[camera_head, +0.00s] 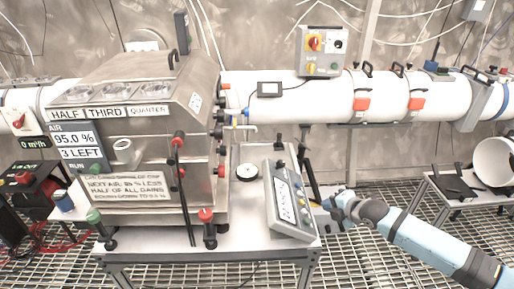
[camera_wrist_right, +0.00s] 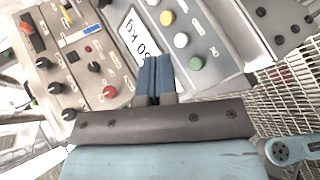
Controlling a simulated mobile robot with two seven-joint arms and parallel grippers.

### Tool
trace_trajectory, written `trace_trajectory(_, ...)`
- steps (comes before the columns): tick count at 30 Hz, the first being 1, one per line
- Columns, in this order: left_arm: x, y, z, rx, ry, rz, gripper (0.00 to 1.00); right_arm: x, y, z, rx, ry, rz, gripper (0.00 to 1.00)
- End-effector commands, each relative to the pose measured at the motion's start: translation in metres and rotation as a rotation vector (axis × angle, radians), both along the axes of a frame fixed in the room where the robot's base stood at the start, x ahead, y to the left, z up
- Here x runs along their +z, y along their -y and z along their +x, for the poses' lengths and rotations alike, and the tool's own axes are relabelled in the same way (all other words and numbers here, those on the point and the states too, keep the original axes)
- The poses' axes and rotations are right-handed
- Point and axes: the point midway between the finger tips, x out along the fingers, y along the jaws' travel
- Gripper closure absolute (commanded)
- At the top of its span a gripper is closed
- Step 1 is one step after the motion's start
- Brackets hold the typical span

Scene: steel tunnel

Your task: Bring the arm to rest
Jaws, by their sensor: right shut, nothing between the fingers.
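My right arm (camera_head: 425,243), light blue with dark joints, reaches in from the right in the head view. Its gripper (camera_head: 324,209) is beside the right edge of the sloped grey control box (camera_head: 287,200). In the right wrist view the two blue-grey fingers (camera_wrist_right: 155,78) lie together, shut and empty. They appear in front of the box's panel, which carries a display (camera_wrist_right: 136,42) and coloured buttons. I cannot tell whether the fingertips touch it. My left gripper is not in view.
A steel machine (camera_head: 150,110) with black levers stands on the table (camera_head: 245,215) at left. A white pipe (camera_head: 275,108) runs behind. A side table with a white bowl (camera_head: 493,160) is at right. Grating floor (camera_head: 360,262) lies open between the tables.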

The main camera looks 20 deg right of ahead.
Motion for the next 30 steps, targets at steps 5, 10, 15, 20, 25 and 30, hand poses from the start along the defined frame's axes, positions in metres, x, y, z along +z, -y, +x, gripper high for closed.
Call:
trace_trajectory(5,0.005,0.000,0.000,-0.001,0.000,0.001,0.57,-0.011,-0.019,-0.015,-0.030,-0.029,0.079,1.00)
trace_trajectory(10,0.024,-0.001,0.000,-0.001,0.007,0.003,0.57,-0.046,-0.088,-0.080,-0.198,-0.154,0.413,1.00)
trace_trajectory(15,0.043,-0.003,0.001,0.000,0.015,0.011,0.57,-0.063,-0.152,-0.167,-0.490,-0.307,0.835,1.00)
trace_trajectory(20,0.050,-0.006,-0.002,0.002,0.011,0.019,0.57,-0.064,-0.180,-0.228,-0.750,-0.397,1.131,1.00)
trace_trajectory(25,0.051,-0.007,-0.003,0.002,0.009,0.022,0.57,-0.062,-0.190,-0.259,-0.902,-0.431,1.286,1.00)
trace_trajectory(30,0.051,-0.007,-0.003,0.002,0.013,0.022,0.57,-0.063,-0.191,-0.264,-0.930,-0.434,1.315,1.00)
